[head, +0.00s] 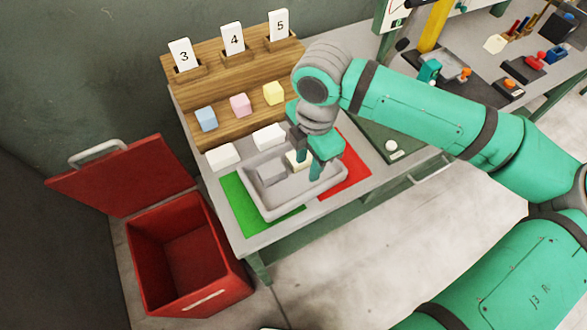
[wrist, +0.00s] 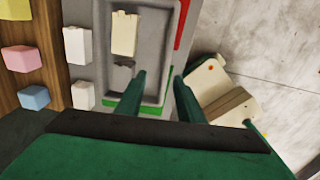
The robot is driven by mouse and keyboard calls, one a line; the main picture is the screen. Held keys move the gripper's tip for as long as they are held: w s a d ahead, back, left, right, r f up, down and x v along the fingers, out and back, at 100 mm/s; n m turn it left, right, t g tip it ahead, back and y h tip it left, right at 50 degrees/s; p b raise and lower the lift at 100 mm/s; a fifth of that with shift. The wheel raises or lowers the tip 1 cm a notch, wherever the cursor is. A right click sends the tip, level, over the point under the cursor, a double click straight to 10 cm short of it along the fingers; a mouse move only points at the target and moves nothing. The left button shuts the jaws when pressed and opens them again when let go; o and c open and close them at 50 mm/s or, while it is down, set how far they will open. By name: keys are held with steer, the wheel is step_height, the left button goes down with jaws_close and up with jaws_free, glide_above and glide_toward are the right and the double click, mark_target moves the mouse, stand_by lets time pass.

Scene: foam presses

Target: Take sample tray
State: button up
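The grey sample tray (head: 256,199) sits on the table, partly over a green mat and a red mat. It holds a grey block (head: 271,174) and a cream block (head: 297,159). In the wrist view, the tray (wrist: 148,60) shows with the cream block (wrist: 125,35) and the grey block, partly shaded. My gripper (head: 311,168) is at the tray's right side in the head view. In the wrist view, my gripper (wrist: 156,92) is open, with its fingers apart on either side of the tray's edge. Whether either finger touches the tray cannot be told.
A wooden rack (head: 225,90) with cards 3, 4 and 5 holds blue, pink and yellow blocks. Two white blocks (head: 222,156) (head: 269,137) lie behind the tray. The green mat (head: 233,196) and red mat (head: 352,165) flank it. An open red bin (head: 190,280) stands left.

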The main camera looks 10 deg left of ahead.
steer(key=d, duration=0.1)
glide_above(309, 191)
step_height(309, 191, down, 6)
steer(key=shift+w+a+r, duration=0.1)
steer(key=shift+r, duration=0.1)
steer(key=shift+s+f, duration=0.15)
steer(key=shift+f, duration=1.15)
steer(key=shift+s+f, duration=0.15)
steer(key=shift+f, duration=1.15)
steer(key=shift+c, duration=0.6)
steer(key=shift+w, duration=0.15)
jaws_close()
